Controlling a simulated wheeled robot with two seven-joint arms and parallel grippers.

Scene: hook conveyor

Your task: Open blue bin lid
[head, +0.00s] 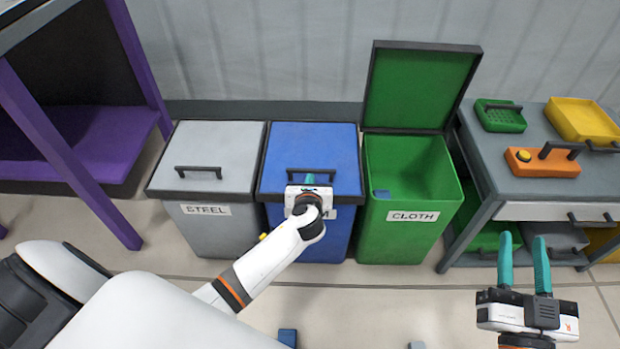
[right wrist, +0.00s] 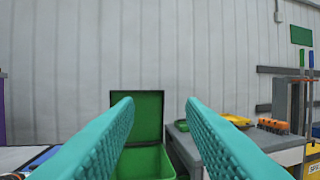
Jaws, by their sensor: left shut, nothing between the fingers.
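The blue bin (head: 343,230) stands between the grey and green bins, with its blue lid (head: 312,145) lying closed. A dark handle (head: 330,171) is on the lid near its front edge. My left gripper (head: 310,180) is at the front of the blue bin, with its teal fingertips by the handle. It is shut with nothing between the fingers; whether it touches the handle I cannot tell. It hides part of the bin's label. My right gripper (head: 524,250) is open and empty in front of the table; its spread fingers fill the right wrist view (right wrist: 158,110).
The grey STEEL bin (head: 218,155) is closed at left. The green CLOTH bin (head: 408,240) stands open at right, its raised lid (head: 417,85) behind it. A grey table (head: 520,180) with trays is further right. A purple-framed shelf (head: 85,185) is at far left.

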